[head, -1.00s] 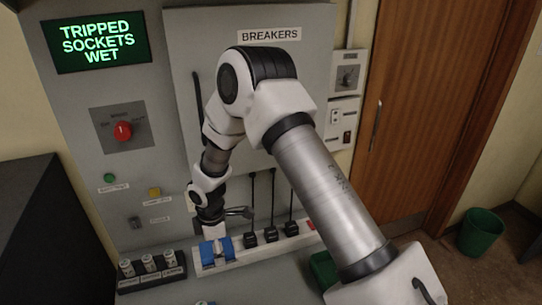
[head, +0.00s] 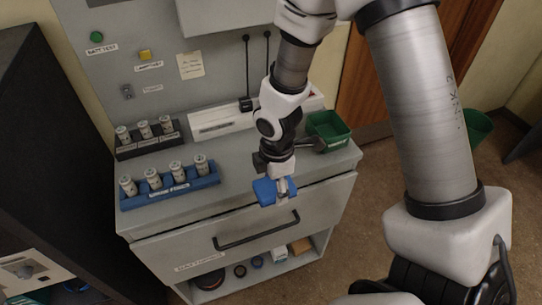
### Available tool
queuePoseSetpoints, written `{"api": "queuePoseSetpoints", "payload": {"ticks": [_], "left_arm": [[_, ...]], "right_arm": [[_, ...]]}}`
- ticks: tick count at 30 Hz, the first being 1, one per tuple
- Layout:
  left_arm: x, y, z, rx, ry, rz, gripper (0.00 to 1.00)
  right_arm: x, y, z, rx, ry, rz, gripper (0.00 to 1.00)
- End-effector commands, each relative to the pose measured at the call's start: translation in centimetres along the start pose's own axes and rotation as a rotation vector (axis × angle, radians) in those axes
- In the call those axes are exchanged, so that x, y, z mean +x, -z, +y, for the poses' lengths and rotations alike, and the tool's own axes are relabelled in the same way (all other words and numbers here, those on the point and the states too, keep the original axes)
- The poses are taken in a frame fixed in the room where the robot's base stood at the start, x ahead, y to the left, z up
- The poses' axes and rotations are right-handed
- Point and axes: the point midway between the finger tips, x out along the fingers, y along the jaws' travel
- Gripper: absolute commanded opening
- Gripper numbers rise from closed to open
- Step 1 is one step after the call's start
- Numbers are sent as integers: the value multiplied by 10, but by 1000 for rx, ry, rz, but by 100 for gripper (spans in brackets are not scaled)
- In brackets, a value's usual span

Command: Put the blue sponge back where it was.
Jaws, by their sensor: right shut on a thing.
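The blue sponge (head: 265,191) is in my right gripper (head: 282,187), in the head view. The gripper points down and is shut on it. The sponge shows in front of the counter's front edge, above the drawer (head: 190,247). The gripper's fingers cover part of the sponge. My left gripper is not in view.
On the grey counter (head: 235,160) stand a blue rack (head: 182,190) and a black rack (head: 162,146), both with white cylinders. A white socket strip (head: 215,124) lies at the back. A green bin (head: 328,128) stands at the right. Below the drawer is an open shelf (head: 215,289) with several items.

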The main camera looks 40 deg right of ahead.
Motion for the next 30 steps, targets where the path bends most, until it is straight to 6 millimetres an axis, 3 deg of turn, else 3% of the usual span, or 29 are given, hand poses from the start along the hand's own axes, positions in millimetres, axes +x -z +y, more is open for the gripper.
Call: {"api": "queuePoseSetpoints", "payload": {"ticks": [3, 12, 15, 19, 25, 30], "left_arm": [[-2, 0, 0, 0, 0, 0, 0], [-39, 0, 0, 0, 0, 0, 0], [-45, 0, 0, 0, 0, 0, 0], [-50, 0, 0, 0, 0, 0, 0], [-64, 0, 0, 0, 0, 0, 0], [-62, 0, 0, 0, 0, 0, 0]], "right_arm": [[2, -6, 25, 5, -3, 4, 22], [7, -32, 117, 7, -2, 0, 22], [11, -38, 139, 5, -1, -1, 22], [18, -41, 150, 2, 2, -1, 22], [48, -41, 149, 3, 2, -1, 22], [51, -40, 150, 2, -1, 0, 22]]}}
